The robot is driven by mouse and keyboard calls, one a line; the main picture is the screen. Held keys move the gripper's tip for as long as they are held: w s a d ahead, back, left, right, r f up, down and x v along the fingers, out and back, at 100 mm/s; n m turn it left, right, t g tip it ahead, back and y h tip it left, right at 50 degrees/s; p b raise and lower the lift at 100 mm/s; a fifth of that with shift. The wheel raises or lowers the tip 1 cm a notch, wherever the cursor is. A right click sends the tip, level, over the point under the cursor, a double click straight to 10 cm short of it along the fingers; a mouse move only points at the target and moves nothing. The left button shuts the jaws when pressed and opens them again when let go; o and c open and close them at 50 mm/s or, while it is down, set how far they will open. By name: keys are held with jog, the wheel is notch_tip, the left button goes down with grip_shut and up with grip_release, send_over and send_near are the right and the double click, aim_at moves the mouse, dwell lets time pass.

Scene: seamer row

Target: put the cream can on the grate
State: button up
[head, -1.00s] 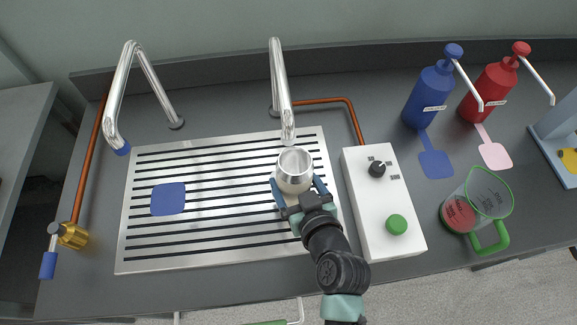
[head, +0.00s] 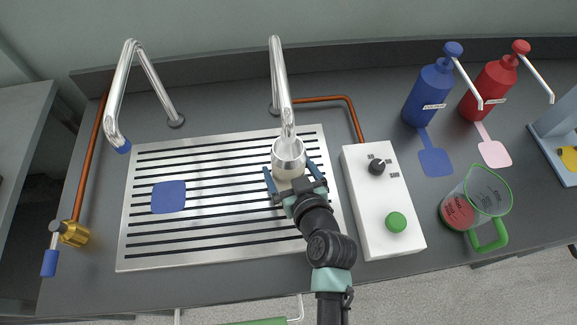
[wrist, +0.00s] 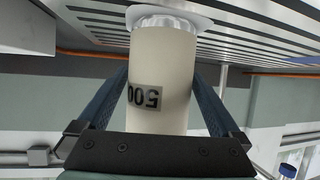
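I cannot tell whether the base touches the pad. My gripper (head: 290,172) has one blue finger along each side of the can and appears shut on it. The slotted metal grate (head: 222,246) lies under the can. The top of the can is hidden in the wrist view.
A blue pad (head: 168,197) lies on the grate's left. The left spout (head: 117,95) stands behind it. A white control box (head: 372,215) with knob and green button is close right of my gripper. Blue (head: 427,95) and red (head: 489,92) pump bottles and a jug (head: 482,200) stand farther right.

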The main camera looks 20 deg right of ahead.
jog(key=shift+r, duration=0.25)
jog(key=d+v, duration=0.1)
jog(key=v, duration=1)
jog(key=shift+s+a, duration=0.45)
jog(key=shift+a, duration=0.05)
jog(key=shift+w+r, duration=0.1)
jog(key=shift+r, duration=0.15)
jog(key=w+a+r+n+t, duration=0.15)
jog(key=w+r, duration=0.35)
jog(key=r, duration=0.5)
jog(key=w+a+r+t, duration=0.2)
jog(key=w+r+t, duration=0.15)
jog(key=r, duration=0.65)
jog(key=w+a+r+t, duration=0.2)
jog(key=w+r, duration=0.3)
jog(key=r, duration=0.4)
jog(key=s+a+r+t, duration=0.2)
jog(key=r, duration=0.7)
jog(key=s+a+r+t, duration=0.3)
jog(key=r, duration=0.6)
jog(key=s+a+r+t+y, duration=0.1)
jog(key=s+a+r+t, duration=0.1)
jog(key=r, duration=0.7)
jog(key=shift+s+a, duration=0.4)
jog(key=shift+s, duration=0.2)
